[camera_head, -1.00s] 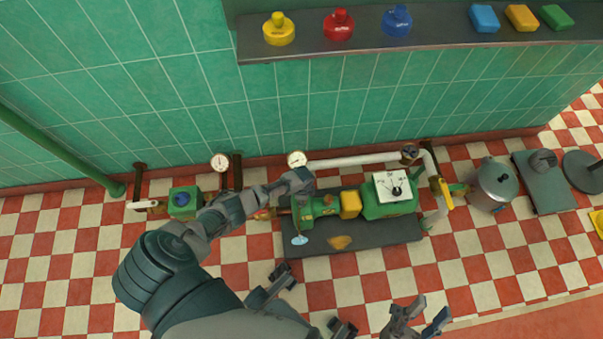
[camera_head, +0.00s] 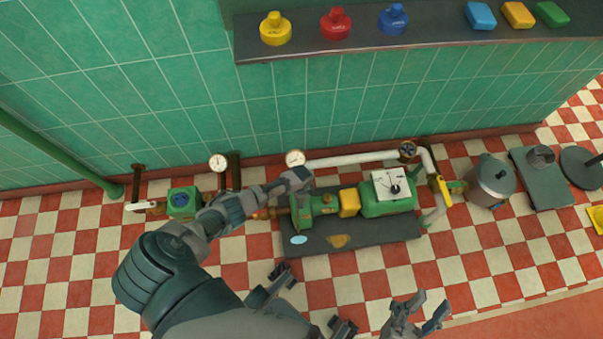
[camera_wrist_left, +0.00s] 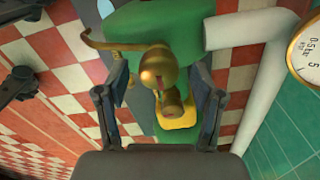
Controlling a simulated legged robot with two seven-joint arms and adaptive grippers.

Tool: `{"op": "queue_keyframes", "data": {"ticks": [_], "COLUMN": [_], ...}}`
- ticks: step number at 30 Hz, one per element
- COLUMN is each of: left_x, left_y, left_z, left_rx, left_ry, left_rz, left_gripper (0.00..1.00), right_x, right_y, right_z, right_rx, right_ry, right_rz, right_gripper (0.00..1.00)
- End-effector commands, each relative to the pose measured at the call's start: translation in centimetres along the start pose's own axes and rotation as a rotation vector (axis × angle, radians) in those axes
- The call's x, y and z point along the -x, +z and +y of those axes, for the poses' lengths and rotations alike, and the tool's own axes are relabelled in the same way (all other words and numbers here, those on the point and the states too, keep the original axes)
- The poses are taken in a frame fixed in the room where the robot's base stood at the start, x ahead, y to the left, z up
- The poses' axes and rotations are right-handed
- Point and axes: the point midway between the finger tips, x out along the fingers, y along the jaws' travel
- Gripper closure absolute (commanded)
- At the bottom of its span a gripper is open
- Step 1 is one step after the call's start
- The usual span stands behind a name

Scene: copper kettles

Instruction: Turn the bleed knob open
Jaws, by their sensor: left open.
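The green pump (camera_head: 318,203) sits on a dark base plate on the floor. In the left wrist view a round brass knob (camera_wrist_left: 157,62), apparently the bleed knob, is on the green body (camera_wrist_left: 185,22), with a thin curved brass tube (camera_wrist_left: 105,44) to its left. My left gripper (camera_wrist_left: 160,85) is open, its fingers on either side of the brass parts with gaps showing. In the head view my left gripper (camera_head: 300,180) is over the pump's left end and hides part of it. My right gripper (camera_head: 420,308) is open and empty at the bottom edge.
A pale blue patch (camera_head: 299,239) lies on the base plate (camera_head: 375,232). White pipe (camera_head: 350,160) and gauges (camera_head: 295,158) run along the tiled wall. A metal pot (camera_head: 492,180) stands right. A shelf (camera_head: 430,38) holds coloured items above.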

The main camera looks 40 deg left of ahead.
Motion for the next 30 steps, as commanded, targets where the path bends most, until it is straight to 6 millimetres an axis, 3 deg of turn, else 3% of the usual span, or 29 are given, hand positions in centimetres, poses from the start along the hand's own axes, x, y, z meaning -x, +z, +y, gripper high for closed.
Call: {"op": "queue_keyframes", "data": {"ticks": [8,21,30], "left_x": [1.7,10.2,11.8], "left_y": [0.0,0.0,0.0], "left_z": [-0.1,-0.2,-0.1], "left_rx": [-0.001,-0.001,0.0], "left_ry": [-0.001,-0.001,0.002], "left_rz": [0.002,0.001,0.0], "left_gripper": [0.33,0.33,0.33], "right_x": [0.1,0.1,0.1], "right_y": [-0.2,-0.2,-0.2], "right_z": [-0.1,-0.1,-0.1], "right_rx": [0.0,0.0,0.0], "right_ry": [0.001,0.0,0.0], "right_rz": [0.0,0.001,0.001], "right_gripper": [0.6,0.6,0.6]}}
